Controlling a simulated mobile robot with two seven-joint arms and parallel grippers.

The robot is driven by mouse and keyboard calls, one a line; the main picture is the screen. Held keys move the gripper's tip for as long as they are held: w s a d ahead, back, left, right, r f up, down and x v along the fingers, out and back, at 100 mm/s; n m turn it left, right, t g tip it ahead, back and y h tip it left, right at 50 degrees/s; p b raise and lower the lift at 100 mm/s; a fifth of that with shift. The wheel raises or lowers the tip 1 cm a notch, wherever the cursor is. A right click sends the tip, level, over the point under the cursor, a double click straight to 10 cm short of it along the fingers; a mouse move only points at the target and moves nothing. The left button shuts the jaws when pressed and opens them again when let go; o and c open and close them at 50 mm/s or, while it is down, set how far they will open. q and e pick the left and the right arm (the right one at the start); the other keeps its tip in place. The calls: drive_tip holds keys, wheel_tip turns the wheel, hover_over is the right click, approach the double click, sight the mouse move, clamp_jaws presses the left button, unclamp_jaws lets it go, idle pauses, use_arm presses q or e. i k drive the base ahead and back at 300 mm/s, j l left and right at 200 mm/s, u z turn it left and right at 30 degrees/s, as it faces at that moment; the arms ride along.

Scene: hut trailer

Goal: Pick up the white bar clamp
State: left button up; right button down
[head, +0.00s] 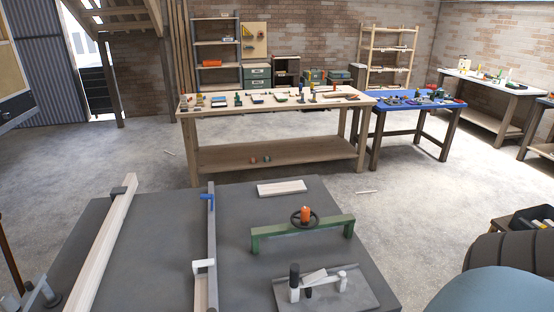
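A long, thin grey bar (212,225) lies on the dark grey worktop close in front of me. A white block-like jaw (204,266) sits on its near part, and a blue piece (207,198) is on its far part. This looks like a bar clamp; I cannot tell for sure that it is the white bar clamp named. A pale wooden strip lies under or beside its near end, which runs out of the picture. Neither gripper shows in the head view, and nothing is seen holding the bar.
The dark worktop (235,215) also bears a long pale board (108,235), a short plank (281,188), a green beam (280,234) with an orange-topped wheel, and a grey plate (355,298) with small parts. A wooden workbench (270,100) and blue-topped table (412,104) stand beyond open floor.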

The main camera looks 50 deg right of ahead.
sight(294, 286)
drive_tip(key=z, duration=1.7)
drive_tip(key=i+l+u, duration=0.15)
drive_tip(key=l, duration=0.2)
drive_tip(key=i+l+u, duration=0.1)
drive_tip(key=l, duration=0.25)
drive_tip(key=i+l+u, duration=0.15)
drive_tip(key=l, duration=0.2)
